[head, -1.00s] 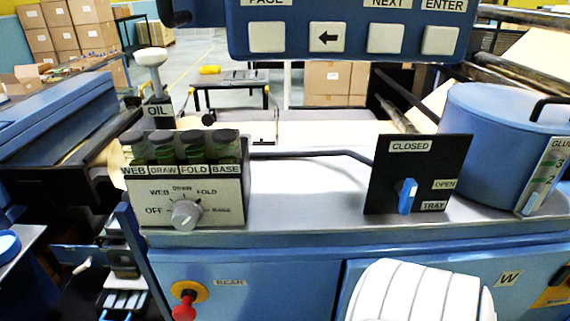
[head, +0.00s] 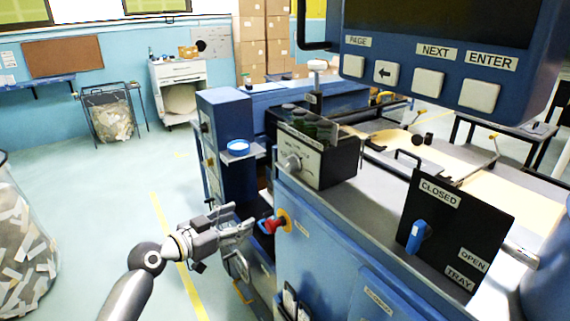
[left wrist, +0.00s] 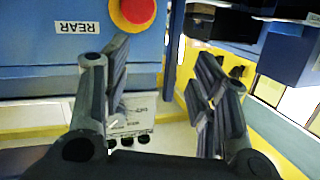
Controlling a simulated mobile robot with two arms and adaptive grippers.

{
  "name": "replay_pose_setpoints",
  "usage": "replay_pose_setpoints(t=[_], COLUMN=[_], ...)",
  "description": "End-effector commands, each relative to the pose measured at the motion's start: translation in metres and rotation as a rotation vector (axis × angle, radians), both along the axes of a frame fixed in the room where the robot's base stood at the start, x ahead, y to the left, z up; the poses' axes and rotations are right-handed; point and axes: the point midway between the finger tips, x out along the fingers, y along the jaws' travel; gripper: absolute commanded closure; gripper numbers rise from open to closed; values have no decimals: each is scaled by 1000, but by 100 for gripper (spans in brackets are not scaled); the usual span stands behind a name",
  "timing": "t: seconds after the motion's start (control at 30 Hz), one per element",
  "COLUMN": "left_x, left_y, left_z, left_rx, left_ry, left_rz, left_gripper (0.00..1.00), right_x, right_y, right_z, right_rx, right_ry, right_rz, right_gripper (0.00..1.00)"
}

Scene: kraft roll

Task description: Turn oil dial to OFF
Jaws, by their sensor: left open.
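The oil dial (head: 292,163) is a round silver knob on the front of the grey-faced oil box (head: 308,162), at the middle of the head view. The box's labels are too small to read now, so its setting cannot be told. My left gripper (head: 247,228) is open and empty, below and to the left of the dial, apart from it and near a red knob. In the left wrist view its two fingers (left wrist: 160,95) stand apart with nothing between them. My right gripper is not in view.
The red knob (head: 272,225) sticks out of the blue machine front; it also shows in the left wrist view (left wrist: 138,10). A black plate with a blue lever (head: 417,236) stands at right. A bin of paper scraps (head: 22,240) is at left. The floor between is clear.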

Motion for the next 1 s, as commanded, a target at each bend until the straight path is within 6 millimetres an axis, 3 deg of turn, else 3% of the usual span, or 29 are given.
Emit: replay_pose_setpoints(t=[0.03,0.1,0.2,0.27,0.5,0.8,1.0], left_x=[-6,-18,-32,-37,-22,13,27], left_y=[-9,-21,-33,-37,-61,-101,-115], left_z=[44,85,121,133,143,142,139], left_rx=[4,9,16,17,13,13,16], left_ry=[-77,-156,-230,-253,-264,-264,-264], left_rz=[-55,-119,-180,-201,-215,-212,-211], left_gripper=[46,46,46,46,46,46,46], right_x=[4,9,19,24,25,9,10], right_y=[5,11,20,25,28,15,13], right_z=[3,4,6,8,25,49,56], right_rx=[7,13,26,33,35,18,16], right_ry=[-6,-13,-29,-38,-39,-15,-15], right_rz=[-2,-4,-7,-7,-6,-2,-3], right_gripper=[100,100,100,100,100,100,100])
